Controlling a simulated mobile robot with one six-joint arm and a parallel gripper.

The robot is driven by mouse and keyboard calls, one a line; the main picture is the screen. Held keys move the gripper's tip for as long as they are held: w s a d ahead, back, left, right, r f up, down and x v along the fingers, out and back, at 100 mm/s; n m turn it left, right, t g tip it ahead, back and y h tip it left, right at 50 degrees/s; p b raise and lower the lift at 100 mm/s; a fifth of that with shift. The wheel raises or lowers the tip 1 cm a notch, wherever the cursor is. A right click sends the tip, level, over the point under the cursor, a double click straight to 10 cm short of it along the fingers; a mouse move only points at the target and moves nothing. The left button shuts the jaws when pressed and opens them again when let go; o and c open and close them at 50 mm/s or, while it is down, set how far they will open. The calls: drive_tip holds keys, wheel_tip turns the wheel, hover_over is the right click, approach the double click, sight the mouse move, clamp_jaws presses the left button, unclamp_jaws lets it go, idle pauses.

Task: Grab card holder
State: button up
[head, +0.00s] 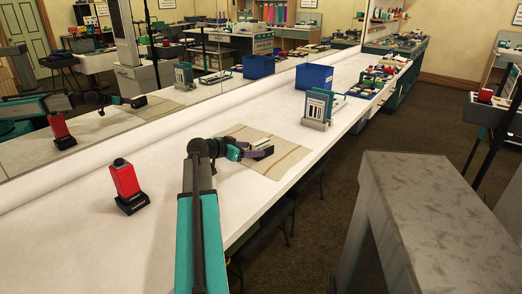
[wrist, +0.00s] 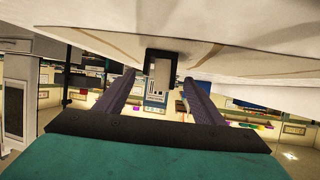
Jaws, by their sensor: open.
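A small black holder with a pale grey face (wrist: 161,72), which looks like the card holder, shows in the wrist view between my finger lines and beyond them. In the head view its dark shape (head: 263,147) sits on the beige mat, partly hidden by my fingers. My gripper (head: 259,153) is open, low over the mat with its fingers pointing at the holder. In the wrist view the two purple fingers (wrist: 159,80) stand apart, with a gap on both sides of the holder. I see no contact.
The striped mat (head: 232,134) lies near the front edge of the white table (head: 90,245). A red and black device (head: 125,182) stands left. A grey stand with a teal frame (head: 318,106) and a blue bin (head: 314,77) stand farther right. A mirror runs behind.

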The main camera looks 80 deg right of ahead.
sight(262, 148)
drive_tip(key=shift+x, duration=0.85)
drive_tip(key=shift+x, duration=2.65)
drive_tip(key=shift+s+a, duration=0.1)
drive_tip(key=c, duration=1.2)
